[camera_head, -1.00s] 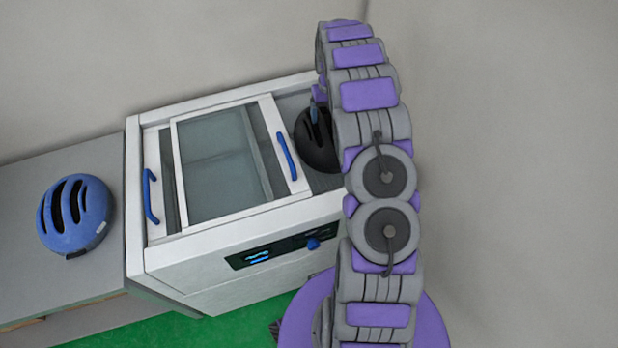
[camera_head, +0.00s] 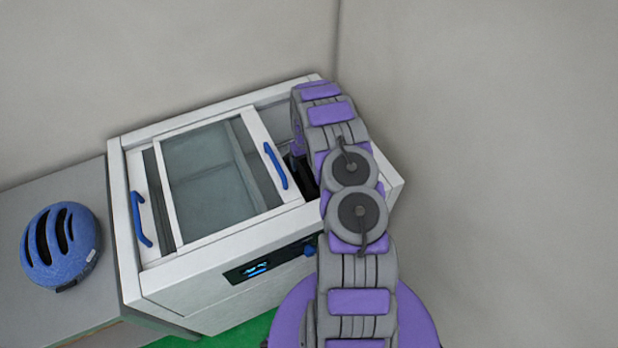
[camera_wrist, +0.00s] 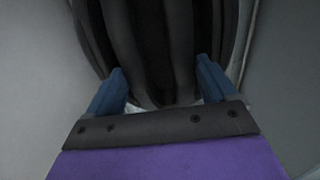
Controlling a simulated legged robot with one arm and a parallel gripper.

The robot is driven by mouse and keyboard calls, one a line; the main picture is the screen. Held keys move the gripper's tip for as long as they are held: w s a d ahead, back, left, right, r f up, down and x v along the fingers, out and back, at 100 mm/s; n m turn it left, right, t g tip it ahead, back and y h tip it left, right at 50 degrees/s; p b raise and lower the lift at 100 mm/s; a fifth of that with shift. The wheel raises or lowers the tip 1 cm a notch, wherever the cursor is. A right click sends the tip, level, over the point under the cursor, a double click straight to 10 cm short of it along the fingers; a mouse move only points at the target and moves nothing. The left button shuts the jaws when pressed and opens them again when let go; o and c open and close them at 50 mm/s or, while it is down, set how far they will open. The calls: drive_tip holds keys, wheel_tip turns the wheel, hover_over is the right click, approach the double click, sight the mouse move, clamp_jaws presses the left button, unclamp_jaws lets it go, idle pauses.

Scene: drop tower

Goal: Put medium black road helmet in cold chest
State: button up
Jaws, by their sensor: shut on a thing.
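The black helmet (camera_wrist: 150,45) fills the upper middle of the wrist view, between the two blue fingers of my gripper (camera_wrist: 160,90), which is shut on it. In the head view only a small dark part of the helmet (camera_head: 300,172) shows beside my arm, at the right end of the cold chest. The cold chest (camera_head: 190,270) is a white box with sliding glass lids (camera_head: 205,175) and blue handles. Its right end looks uncovered, and the helmet is at that opening. My arm hides most of the helmet, so its exact depth cannot be told.
A blue helmet (camera_head: 60,245) sits on the grey counter (camera_head: 100,300) left of the chest. A blue handle (camera_head: 276,166) on the lid stands close to the held helmet. Plain walls are behind and to the right.

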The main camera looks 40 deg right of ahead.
sight(304, 178)
drive_tip(key=s+f+b, duration=0.1)
drive_tip(key=s+f, duration=0.1)
drive_tip(key=s+a+f, duration=0.1)
drive_tip(key=f, duration=0.1)
drive_tip(key=shift+s+f+b, duration=0.15)
drive_tip(key=shift+s+b, duration=0.2)
drive_tip(key=shift+s, duration=0.05)
idle(0.4)
drive_tip(key=o, duration=1.7)
drive_tip(key=shift+c, duration=0.2)
